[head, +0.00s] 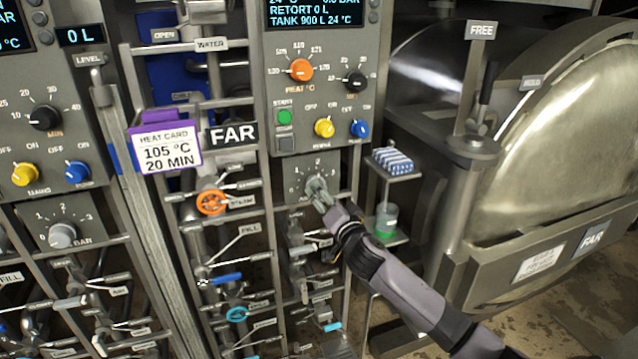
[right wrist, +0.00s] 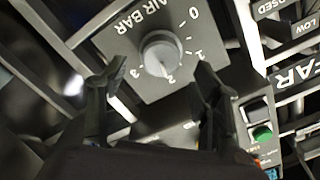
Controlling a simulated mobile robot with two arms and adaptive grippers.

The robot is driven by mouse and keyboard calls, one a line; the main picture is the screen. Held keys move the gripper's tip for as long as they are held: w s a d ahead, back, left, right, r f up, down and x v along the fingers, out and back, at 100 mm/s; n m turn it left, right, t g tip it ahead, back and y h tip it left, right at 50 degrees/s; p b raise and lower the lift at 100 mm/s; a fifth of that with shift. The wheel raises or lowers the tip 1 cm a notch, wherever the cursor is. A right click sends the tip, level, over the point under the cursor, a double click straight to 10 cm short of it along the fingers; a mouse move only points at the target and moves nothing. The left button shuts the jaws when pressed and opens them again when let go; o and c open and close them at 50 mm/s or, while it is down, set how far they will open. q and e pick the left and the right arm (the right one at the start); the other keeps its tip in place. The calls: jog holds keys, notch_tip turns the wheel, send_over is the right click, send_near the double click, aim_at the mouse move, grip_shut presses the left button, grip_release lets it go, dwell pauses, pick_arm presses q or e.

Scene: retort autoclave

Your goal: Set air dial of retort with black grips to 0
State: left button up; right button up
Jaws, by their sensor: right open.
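The air dial (right wrist: 160,52) is a round light-grey knob on a grey plate marked "AIR BAR" with a scale from 0 to 3. Its pointer line appears to point at about 2. In the head view its plate (head: 295,187) is on the far column, below the control panel, with the knob largely hidden by my right gripper (head: 318,188). In the right wrist view my right gripper (right wrist: 158,78) is open, a finger on each side of the knob, with no clear contact. A lever with a black grip (head: 488,83) stands beside the retort drum (head: 550,130) at right. My left gripper is out of view.
Above the dial are an orange heat knob (head: 300,69), a black knob (head: 355,79), a yellow knob (head: 324,127) and a blue knob (head: 359,129). A similar bar dial (head: 62,235) is on the left column. A small shelf (head: 401,176) holds a striped item close right.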

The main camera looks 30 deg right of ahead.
jog(key=shift+p+x, duration=0.45)
jog(key=shift+x, duration=2.2)
jog(key=c, duration=1.2)
